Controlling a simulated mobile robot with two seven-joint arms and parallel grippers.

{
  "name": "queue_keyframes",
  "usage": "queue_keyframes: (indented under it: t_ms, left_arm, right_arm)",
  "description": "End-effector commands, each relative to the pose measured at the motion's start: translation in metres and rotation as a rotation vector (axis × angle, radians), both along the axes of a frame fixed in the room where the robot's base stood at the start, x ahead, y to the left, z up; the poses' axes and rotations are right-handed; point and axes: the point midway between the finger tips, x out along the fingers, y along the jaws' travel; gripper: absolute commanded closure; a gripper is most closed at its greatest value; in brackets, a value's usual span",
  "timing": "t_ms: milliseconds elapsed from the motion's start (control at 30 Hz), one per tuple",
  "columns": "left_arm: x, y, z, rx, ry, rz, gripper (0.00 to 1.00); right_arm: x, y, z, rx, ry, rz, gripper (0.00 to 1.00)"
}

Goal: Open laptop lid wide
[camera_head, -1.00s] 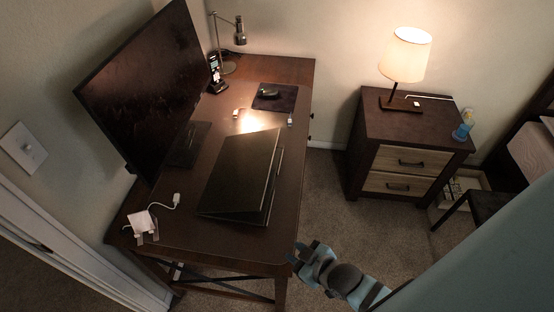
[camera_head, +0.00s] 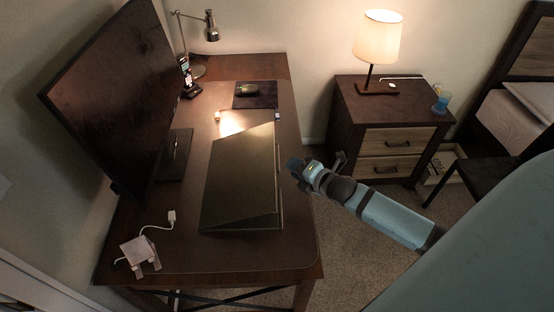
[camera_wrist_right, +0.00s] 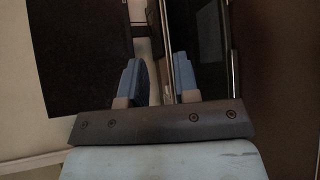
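The dark laptop (camera_head: 238,180) lies on the desk with its lid slightly raised at an angle over the base. A thin strip of the base shows along its right side. My right gripper (camera_head: 297,168) comes in from the right, just beyond the laptop's right edge, apart from it as far as I can see. In the right wrist view its two fingers (camera_wrist_right: 158,82) stand apart with nothing clearly held between them. The laptop's edge and dark face (camera_wrist_right: 197,40) show behind the right finger. My left gripper is not in view.
A large monitor (camera_head: 115,95) stands left of the laptop on the desk (camera_head: 270,262). A mouse (camera_head: 248,91) on a dark pad, a desk lamp (camera_head: 211,30) and a phone (camera_head: 187,76) are at the back. A white cable (camera_head: 150,228) lies front left. A nightstand (camera_head: 375,115) stands right.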

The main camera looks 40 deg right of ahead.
Motion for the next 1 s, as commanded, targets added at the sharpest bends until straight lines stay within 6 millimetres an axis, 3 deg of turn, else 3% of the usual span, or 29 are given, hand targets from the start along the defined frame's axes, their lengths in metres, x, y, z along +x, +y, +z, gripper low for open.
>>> queue_keyframes:
  t_ms: [200, 400, 800, 833, 933, 1000]
  left_arm:
    - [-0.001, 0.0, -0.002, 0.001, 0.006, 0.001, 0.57]
    - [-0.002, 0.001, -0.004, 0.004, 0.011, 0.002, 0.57]
    - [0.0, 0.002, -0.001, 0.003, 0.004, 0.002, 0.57]
    - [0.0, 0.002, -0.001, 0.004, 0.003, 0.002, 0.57]
    - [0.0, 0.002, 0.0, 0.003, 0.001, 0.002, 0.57]
    - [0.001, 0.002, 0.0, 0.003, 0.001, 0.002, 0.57]
  right_arm:
    - [0.045, 0.007, -0.012, 0.003, -0.001, -0.002, 0.72]
    - [0.069, 0.012, -0.02, 0.002, 0.0, -0.001, 0.72]
    - [0.077, 0.014, -0.023, 0.002, 0.001, -0.001, 0.72]
    - [0.077, 0.014, -0.023, 0.002, 0.001, -0.001, 0.74]
    - [0.077, 0.014, -0.023, 0.002, 0.0, -0.001, 0.97]
    - [0.077, 0.014, -0.023, 0.002, 0.0, -0.001, 1.0]
